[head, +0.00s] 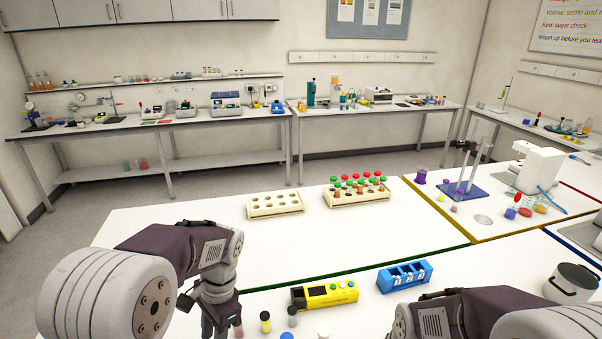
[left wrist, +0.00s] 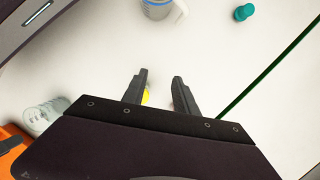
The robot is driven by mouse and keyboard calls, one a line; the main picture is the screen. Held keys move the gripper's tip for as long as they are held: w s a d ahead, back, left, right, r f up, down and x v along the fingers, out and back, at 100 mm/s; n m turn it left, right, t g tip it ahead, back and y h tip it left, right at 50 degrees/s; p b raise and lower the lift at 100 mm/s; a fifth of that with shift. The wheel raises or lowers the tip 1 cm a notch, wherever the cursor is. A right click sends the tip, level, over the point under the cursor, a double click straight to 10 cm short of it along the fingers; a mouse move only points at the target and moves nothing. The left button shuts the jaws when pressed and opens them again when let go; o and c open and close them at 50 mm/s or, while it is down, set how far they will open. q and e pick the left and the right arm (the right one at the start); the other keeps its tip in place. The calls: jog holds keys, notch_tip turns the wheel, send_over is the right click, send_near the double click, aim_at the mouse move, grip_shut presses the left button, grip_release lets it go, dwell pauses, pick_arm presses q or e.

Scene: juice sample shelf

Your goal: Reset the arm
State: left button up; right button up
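My left gripper (head: 221,325) hangs low over the white bench at the near left in the head view. My right arm (head: 470,313) comes in at the bottom right of the head view. Its gripper is below the picture's edge.
Vials (head: 265,321) stand close to the left gripper. A yellow box (head: 318,297) and blue numbered rack (head: 385,281) lie ahead. A cream rack (head: 254,211) and one with red- and green-capped tubes (head: 340,200) stand farther back. A steel pot (head: 573,284) is at right. The bench's left middle is clear.

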pick_arm(q)
jog(key=s+d+f+n+t+h, duration=0.1)
jog(key=s+f+n+t+h, duration=0.1)
jog(key=s+f+n, duration=0.3)
jog(key=shift+s+d+f+n+t, duration=0.2)
jog(key=shift+s+d+n+t, duration=0.35)
jog(key=shift+n, duration=1.65)
